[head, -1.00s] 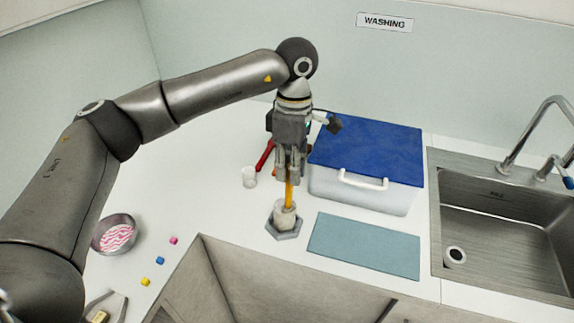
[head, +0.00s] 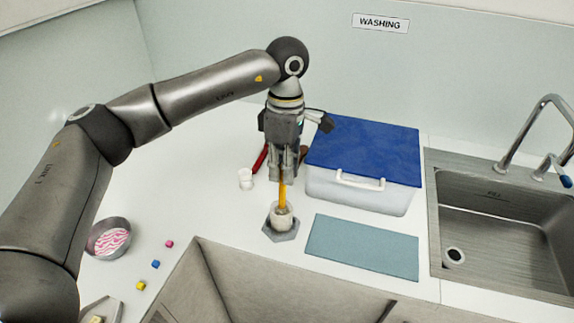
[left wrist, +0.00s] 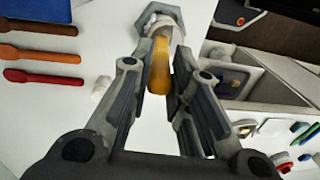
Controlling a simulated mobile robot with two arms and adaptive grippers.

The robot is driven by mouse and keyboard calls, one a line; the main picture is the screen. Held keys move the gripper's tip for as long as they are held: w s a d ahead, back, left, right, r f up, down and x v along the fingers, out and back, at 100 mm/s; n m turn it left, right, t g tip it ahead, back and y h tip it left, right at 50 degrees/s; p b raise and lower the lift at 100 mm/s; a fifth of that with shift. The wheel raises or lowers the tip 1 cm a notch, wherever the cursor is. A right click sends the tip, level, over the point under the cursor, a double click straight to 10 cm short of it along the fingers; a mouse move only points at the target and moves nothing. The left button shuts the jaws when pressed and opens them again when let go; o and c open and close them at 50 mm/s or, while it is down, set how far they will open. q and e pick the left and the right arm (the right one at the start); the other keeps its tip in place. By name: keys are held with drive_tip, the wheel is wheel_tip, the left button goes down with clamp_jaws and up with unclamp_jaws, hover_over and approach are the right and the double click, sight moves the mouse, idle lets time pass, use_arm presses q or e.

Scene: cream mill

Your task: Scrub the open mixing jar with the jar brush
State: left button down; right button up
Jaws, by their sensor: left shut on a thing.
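The mixing jar (head: 281,218) is a small pale jar standing upright in a grey hexagonal holder (head: 280,235) on the white counter. My left gripper (head: 283,176) is right above it, pointing down, shut on the yellow-orange handle of the jar brush (head: 282,192). The brush stands upright and its lower end is inside the jar, so its head is hidden. In the left wrist view the brush handle (left wrist: 160,66) lies between the two fingers, with the jar (left wrist: 166,30) beyond it. My right gripper does not show.
A blue-grey mat (head: 361,246) lies to the right, then a sink (head: 500,230). A small white cup (head: 245,179), a metal bowl (head: 90,243) and small coloured cubes (head: 155,264) are left.

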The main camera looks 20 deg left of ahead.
use_arm(q)
drive_tip(key=shift+w+d, duration=0.3)
drive_tip(key=shift+d, duration=0.05)
drive_tip(key=shift+w+a+f, duration=0.1)
drive_tip(key=shift+w, duration=0.05)
drive_tip(key=shift+s+a+r, duration=0.35)
drive_tip(key=shift+s+r, duration=0.2)
drive_tip(key=shift+r, duration=0.25)
drive_tip(key=shift+w+d, duration=0.35)
drive_tip(key=shift+w, duration=0.2)
drive_tip(key=shift+s+a+f+b, duration=0.15)
drive_tip(key=shift+s+f+b, duration=0.15)
drive_tip(key=shift+f+b, duration=0.15)
drive_tip(key=shift+s+a+f+b, duration=0.15)
drive_tip(key=shift+s+f+b, duration=0.15)
drive_tip(key=shift+f, duration=0.15)
drive_tip(key=shift+r+p, duration=0.65)
drive_tip(key=shift+r, duration=0.45)
drive_tip(key=shift+r+p, duration=2.55)
drive_tip(key=shift+r, duration=1.65)
